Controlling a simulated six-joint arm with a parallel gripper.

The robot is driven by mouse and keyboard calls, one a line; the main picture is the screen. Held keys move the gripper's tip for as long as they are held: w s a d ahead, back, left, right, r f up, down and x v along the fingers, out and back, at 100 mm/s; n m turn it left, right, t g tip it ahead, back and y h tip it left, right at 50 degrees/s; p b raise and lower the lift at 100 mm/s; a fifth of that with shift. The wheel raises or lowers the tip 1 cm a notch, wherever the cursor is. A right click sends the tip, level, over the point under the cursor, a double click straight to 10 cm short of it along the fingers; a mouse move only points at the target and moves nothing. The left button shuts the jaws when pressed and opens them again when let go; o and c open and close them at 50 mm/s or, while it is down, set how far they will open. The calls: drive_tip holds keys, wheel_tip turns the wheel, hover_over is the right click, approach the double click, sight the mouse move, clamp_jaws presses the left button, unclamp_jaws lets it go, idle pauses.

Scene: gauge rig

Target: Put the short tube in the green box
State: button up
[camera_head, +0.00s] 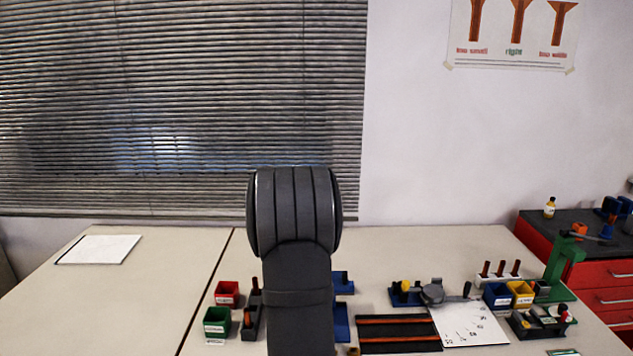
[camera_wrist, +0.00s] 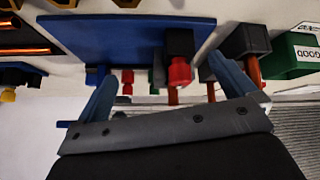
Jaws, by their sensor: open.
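The green box (camera_head: 217,325) stands at the left of the work area in the head view, with a white label. In the wrist view it (camera_wrist: 298,55) is at the right edge, its label reading GOOD. My gripper (camera_wrist: 163,68) is open, its two blue fingers spread, with a black block with a red knob (camera_wrist: 180,70) showing between them. Brown rods show near the fingers. In the head view my arm hides the gripper. I cannot tell which piece is the short tube; copper-brown tubes lie on a black tray (camera_head: 400,348).
A red box (camera_head: 227,290) stands behind the green one, beside a black holder (camera_head: 250,322). A blue plate (camera_wrist: 130,35) fills the upper middle of the wrist view. Blue (camera_head: 497,297) and yellow (camera_head: 521,291) boxes stand at right. The far-left table is mostly clear.

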drive_tip(key=shift+w+a+n+g, duration=0.15)
drive_tip(key=shift+w+n+g, duration=0.15)
drive_tip(key=shift+w+g, duration=0.3)
drive_tip(key=shift+w+a+r+n+g+y, duration=0.15)
drive_tip(key=shift+w+a+n+g+y, duration=0.15)
drive_tip(key=shift+g, duration=0.4)
wheel_tip(320, 180, up, 6)
drive_tip(key=a+m+g, duration=0.1)
drive_tip(key=m, duration=0.2)
drive_tip(key=shift+w+a+h, duration=0.25)
drive_tip(key=shift+w+h, duration=0.15)
drive_tip(key=shift+w, duration=0.05)
drive_tip(key=shift+r, duration=0.1)
drive_tip(key=c, duration=1.3)
